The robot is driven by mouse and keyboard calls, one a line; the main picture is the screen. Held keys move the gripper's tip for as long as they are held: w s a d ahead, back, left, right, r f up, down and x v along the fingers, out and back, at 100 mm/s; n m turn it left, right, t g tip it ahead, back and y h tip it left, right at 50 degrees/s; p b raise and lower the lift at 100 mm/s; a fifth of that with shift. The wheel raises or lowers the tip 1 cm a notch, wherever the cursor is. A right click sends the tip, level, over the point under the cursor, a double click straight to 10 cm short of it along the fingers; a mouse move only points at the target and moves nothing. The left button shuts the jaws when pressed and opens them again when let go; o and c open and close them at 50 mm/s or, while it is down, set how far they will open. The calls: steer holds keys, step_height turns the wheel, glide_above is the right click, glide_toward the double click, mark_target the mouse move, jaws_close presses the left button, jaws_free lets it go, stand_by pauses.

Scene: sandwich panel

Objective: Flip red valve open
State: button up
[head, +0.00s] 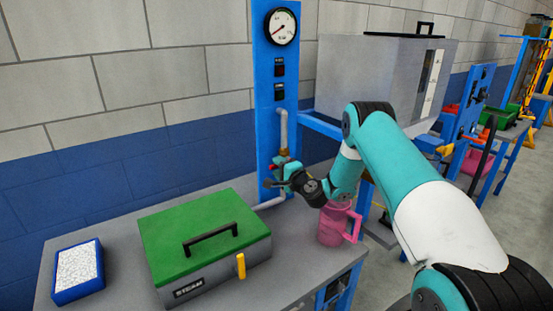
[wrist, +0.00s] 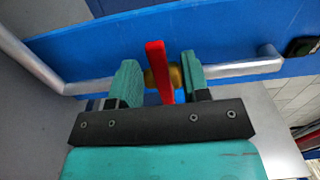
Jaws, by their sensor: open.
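The red valve lever (wrist: 158,68) stands between the two teal fingers of my open gripper (wrist: 160,80) in the wrist view. Gaps show on both sides of the lever, and the right finger is nearer to it. A brass valve body (wrist: 177,77) shows behind the lever, on a grey pipe (wrist: 235,69). In the head view my gripper (head: 279,175) is at the pipe on the blue panel (head: 268,110). My gripper largely hides the valve there.
A green-lidded steam box (head: 205,230), a blue-framed pad (head: 78,271) and a pink mug (head: 336,224) are on the grey bench (head: 120,290). The mug stands below my wrist. A gauge (head: 282,26) tops the panel. A grey cabinet (head: 365,75) stands to the right.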

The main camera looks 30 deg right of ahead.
steer(key=shift+w, duration=0.8)
jaws_close()
